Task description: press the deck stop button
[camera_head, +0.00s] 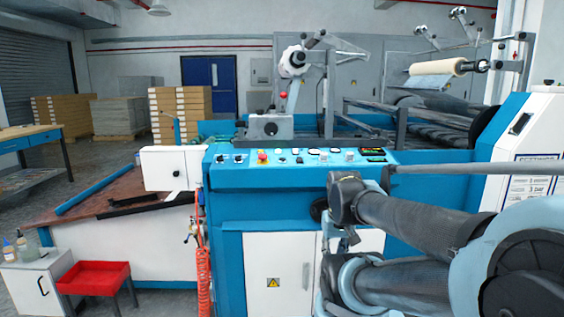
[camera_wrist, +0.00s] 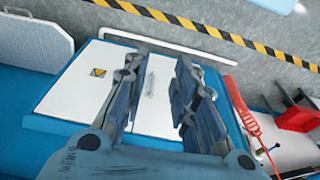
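A blue control panel (camera_head: 300,157) runs along the top front edge of the machine. A red mushroom button (camera_head: 262,157) with some yellow at its base stands on the panel's left part. It is the only large red button there, but I cannot read any label. My gripper (camera_wrist: 162,72) is open and empty, with a clear gap between its two fingers. In the wrist view it hangs over the white cabinet doors of the machine front. The panel and red button are not visible in that view. In the head view my arm is right of the button and lower.
A white box (camera_head: 171,168) juts out left of the panel. A coiled red hose (camera_head: 204,268) hangs below it and also shows in the wrist view (camera_wrist: 243,108). A red tray (camera_head: 95,277) stands at the lower left. Space above the panel's front edge looks free.

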